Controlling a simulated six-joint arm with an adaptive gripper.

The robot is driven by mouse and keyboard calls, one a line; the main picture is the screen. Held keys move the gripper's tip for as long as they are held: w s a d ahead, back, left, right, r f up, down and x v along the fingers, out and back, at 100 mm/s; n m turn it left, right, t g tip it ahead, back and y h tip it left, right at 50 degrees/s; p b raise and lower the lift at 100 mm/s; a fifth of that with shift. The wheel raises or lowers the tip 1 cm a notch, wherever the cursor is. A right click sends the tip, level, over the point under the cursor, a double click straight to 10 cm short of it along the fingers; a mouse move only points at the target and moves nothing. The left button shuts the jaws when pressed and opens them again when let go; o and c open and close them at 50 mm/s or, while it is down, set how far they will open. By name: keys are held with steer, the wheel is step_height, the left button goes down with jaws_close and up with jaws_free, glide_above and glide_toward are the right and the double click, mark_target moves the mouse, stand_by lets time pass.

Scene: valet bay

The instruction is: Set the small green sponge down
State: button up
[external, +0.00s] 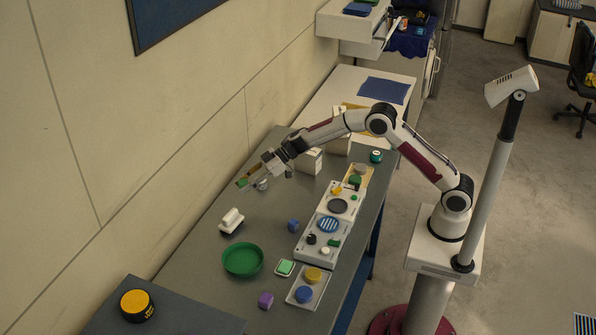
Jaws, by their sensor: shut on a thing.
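My gripper (250,178) is at the left end of my outstretched arm, above the far left part of the grey table (208,262). It is shut on the small green sponge (243,183), which shows as a small green block at the fingertips. The sponge is held in the air, apart from the table. Its lower side and the exact grip are too small to tell.
A green round tray (242,260), a white-handled block (231,221), a blue cube (293,225), a green-topped white pad (285,267) and a purple cube (265,300) stand on the table. White panels (310,250) line its right side. The wall is close behind my gripper.

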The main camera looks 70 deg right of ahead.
glide_above(246, 207)
steer(key=shift+f, duration=2.6)
steer(key=shift+f, duration=0.1)
steer(key=shift+f, duration=1.8)
steer(key=o, duration=0.8)
steer(key=shift+f, duration=0.15)
steer(key=shift+s+d+r, duration=0.1)
steer(key=shift+r, duration=0.15)
steer(key=shift+v, duration=5.95)
